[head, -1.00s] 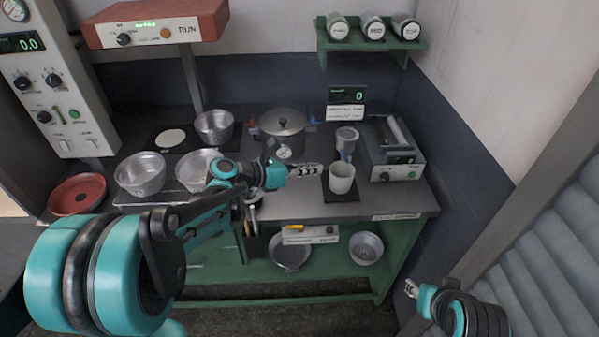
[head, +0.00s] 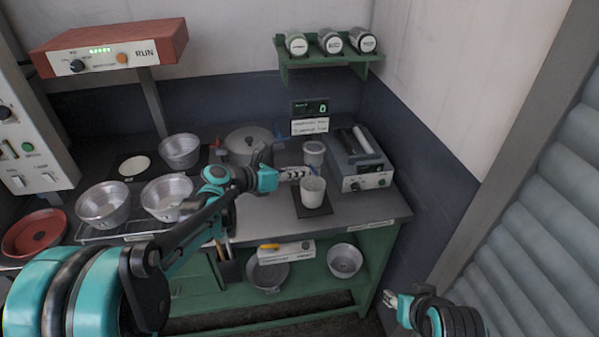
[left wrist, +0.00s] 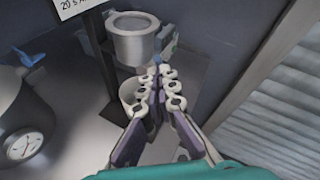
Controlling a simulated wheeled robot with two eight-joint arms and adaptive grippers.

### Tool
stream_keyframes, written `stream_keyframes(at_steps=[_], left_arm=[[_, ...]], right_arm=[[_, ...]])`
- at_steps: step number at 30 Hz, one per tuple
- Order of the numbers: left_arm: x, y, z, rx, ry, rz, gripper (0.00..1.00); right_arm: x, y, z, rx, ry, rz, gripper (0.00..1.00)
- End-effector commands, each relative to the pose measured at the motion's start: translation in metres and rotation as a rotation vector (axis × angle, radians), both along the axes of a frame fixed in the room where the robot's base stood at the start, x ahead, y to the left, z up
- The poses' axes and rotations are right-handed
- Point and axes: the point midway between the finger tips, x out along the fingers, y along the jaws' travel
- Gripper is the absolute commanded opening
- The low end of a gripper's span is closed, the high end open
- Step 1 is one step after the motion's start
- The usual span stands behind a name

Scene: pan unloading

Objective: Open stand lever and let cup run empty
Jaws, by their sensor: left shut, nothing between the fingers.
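A grey metal cup (head: 314,152) sits in the stand at the back right of the worktop. Contact with the lever cannot be told. My right gripper (head: 390,299) hangs low at the right; its finger state is unclear.
A lidded pot (head: 249,143) with a gauge stands left of the stand. A boxy device (head: 362,165) is close on its right. Metal pans (head: 104,205) stand at the left. A shelf with canisters (head: 330,62) is on the wall above.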

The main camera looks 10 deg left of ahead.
Motion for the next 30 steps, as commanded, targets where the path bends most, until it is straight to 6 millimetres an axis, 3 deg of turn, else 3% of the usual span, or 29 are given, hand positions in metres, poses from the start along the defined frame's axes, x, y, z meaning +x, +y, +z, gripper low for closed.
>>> stream_keyframes(at_steps=[20,30], left_arm=[[0.001,-0.005,0.009,0.119,0.038,-0.001,0.00],[0.004,-0.005,0.023,0.307,0.097,-0.003,0.00]], right_arm=[[0.000,0.000,0.025,0.000,0.000,0.000,0.40],[0.000,0.000,0.064,0.000,0.000,0.000,0.40]])
